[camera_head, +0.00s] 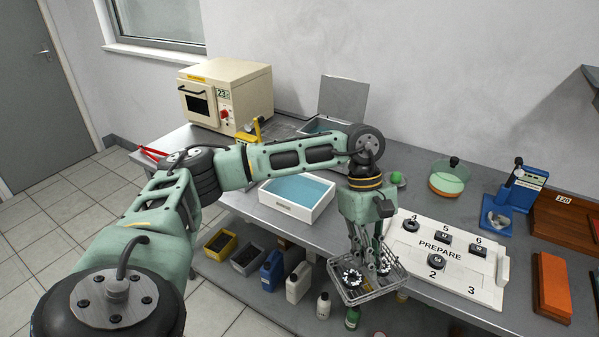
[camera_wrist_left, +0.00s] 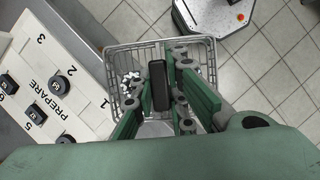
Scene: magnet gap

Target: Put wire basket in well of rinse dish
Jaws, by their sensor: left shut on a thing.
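My left gripper (camera_head: 368,262) is shut on the wire basket (camera_head: 386,287), holding it in the air by the table's front edge, left of the PREPARE board. In the left wrist view, the gripper (camera_wrist_left: 160,88) is around the black grip of the basket (camera_wrist_left: 185,46). A toothed metal part (camera_head: 352,277) lies in the basket. A white dish (camera_head: 283,206) with a blue well stands on the table to the left of the gripper; it looks like the rinse dish. Its well is empty of objects. My right gripper is not in view.
The PREPARE board (camera_head: 455,268) with black pucks is right of the basket. Behind the white dish is another blue-filled tank (camera_head: 322,125) with a raised lid. A beige oven (camera_head: 228,92) stands at the back left. Bottles and bins sit on the shelf below.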

